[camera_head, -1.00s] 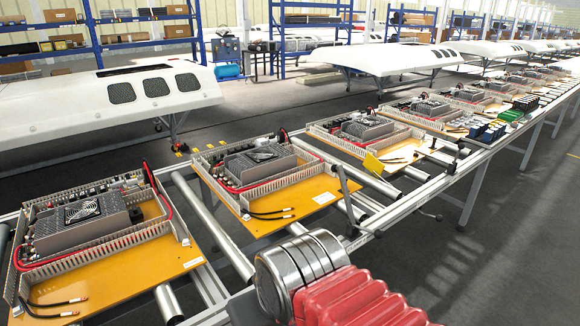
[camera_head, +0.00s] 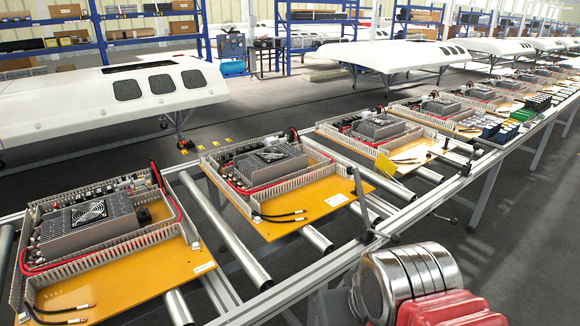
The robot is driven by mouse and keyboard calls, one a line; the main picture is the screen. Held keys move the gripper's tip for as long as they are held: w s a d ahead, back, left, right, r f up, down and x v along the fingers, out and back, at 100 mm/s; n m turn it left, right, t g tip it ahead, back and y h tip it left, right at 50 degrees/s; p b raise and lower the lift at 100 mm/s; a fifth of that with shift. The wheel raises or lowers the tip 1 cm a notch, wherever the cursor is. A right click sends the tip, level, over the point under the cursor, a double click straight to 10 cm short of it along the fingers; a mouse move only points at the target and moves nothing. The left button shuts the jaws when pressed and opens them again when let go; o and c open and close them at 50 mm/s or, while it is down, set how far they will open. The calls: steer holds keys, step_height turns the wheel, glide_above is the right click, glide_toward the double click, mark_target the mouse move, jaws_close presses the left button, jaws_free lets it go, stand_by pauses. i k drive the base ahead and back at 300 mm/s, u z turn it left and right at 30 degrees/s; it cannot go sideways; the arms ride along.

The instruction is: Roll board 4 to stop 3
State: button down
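Several orange-yellow boards carrying grey ducts and wiring sit in a row on a roller line. The nearest board (camera_head: 125,280) is at the lower left. A second board (camera_head: 318,205) lies right of it, and a third (camera_head: 412,150) is beyond. No board numbers are readable, so I cannot tell which is board 4. An upright dark lever (camera_head: 361,195) stands at the second board's right edge. I cannot tell which stop is stop 3. My arm's metal and red section shows at the lower right; my gripper is out of view.
Bare rollers (camera_head: 225,232) show between the first and second boards. A metal rail (camera_head: 325,268) runs along the line's front. Blue and green blocks (camera_head: 505,130) stand farther along. White shells on stands (camera_head: 110,100) are behind the line. Floor is clear at the right.

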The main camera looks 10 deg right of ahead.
mark_target(280, 186)
steer(key=u, duration=0.05)
steer(key=i, duration=1)
steer(key=z, duration=0.1)
steer(key=k, duration=0.5)
steer(key=u, duration=1.65)
